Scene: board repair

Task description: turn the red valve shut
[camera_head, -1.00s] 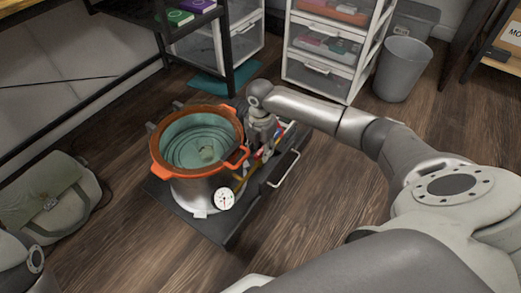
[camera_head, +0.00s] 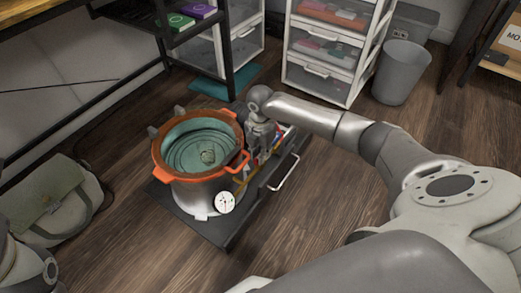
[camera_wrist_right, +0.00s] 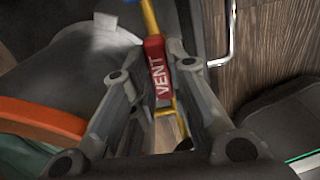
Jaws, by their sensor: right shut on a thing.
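The red valve handle (camera_wrist_right: 157,72), marked VENT, shows in the right wrist view between the two fingers of my right gripper (camera_wrist_right: 150,80), which is shut on it. A yellow pipe or lever runs above and below the handle. In the head view my right gripper (camera_head: 259,138) points down beside the orange-rimmed pot (camera_head: 199,188), and largely hides the valve. A round white gauge (camera_head: 224,202) sits on the pot's front. My left gripper is not in view; only a part of my left arm shows at the lower left.
The pot stands on a dark low cart (camera_head: 217,232) with a light handle (camera_head: 284,172). A green bag (camera_head: 50,200) lies at left. A white drawer unit (camera_head: 318,72) and a grey bin (camera_head: 402,73) stand behind. Open wooden floor lies right of the cart.

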